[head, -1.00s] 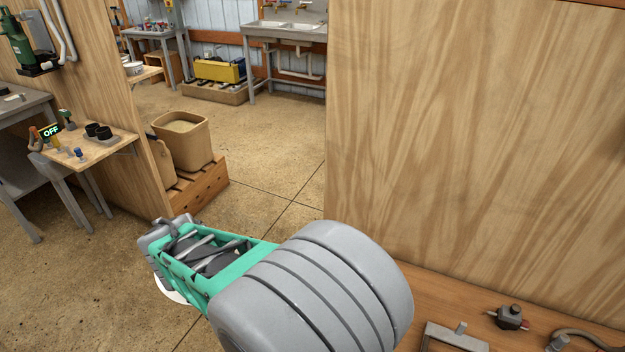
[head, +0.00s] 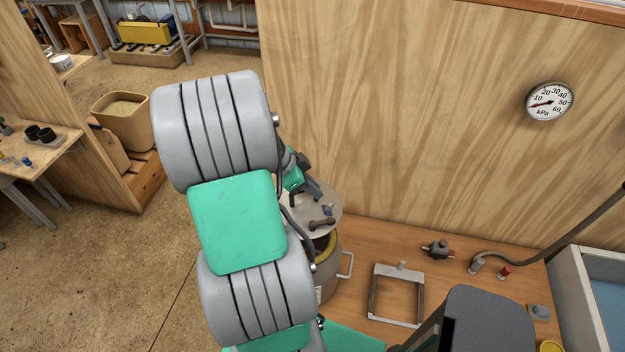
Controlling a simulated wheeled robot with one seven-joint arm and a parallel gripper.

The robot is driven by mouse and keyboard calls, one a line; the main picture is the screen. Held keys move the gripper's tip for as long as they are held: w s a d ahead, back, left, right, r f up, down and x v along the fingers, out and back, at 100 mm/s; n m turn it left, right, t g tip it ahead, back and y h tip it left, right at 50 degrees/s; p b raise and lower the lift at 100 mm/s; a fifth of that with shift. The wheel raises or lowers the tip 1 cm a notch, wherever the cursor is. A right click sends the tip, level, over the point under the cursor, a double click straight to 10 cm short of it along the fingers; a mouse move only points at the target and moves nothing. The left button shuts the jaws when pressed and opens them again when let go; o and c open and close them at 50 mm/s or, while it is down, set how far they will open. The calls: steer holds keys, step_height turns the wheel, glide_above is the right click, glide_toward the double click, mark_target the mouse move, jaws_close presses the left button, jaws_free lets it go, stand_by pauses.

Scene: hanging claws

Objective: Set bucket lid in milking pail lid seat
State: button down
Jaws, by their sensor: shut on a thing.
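The bucket lid (head: 296,217) is a flat grey disc with a dark handle and small fittings on top. My gripper (head: 308,196) is at the lid's upper side, shut on it; my arm hides part of the lid's left side, and the exact grip is hard to see. The milking pail (head: 328,284) is a grey metal vessel with a side handle, standing on the wooden bench. The lid is above the pail's mouth and covers its far part. A dark opening and yellow rim (head: 331,243) show below the lid's near edge. The pail's left side is behind my arm.
On the bench (head: 365,247) are a square metal frame (head: 372,296), a small dark fitting with red ends (head: 437,249) and a hose (head: 520,262). A wooden wall with a pressure gauge (head: 549,102) stands behind. A water basin (head: 590,270) is at the right.

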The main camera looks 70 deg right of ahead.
mark_target(312, 213)
steer(key=shift+w+b, duration=0.2)
steer(key=shift+b, duration=0.1)
step_height(312, 213, down, 12)
steer(key=b, duration=1)
steer(key=shift+r+b, duration=0.2)
steer(key=shift+b, duration=0.15)
steer(key=shift+a+b, duration=0.1)
steer(key=shift+b, duration=0.25)
stand_by(0.6)
steer(key=shift+f, duration=0.1)
steer(key=shift+f+b, duration=0.35)
steer(key=shift+b, duration=0.15)
steer(key=shift+f+b, duration=1.1)
steer(key=shift+f, duration=0.05)
steer(key=c, duration=1.3)
jaws_free()
steer(key=shift+c, duration=0.2)
steer(key=shift+a, duration=0.1)
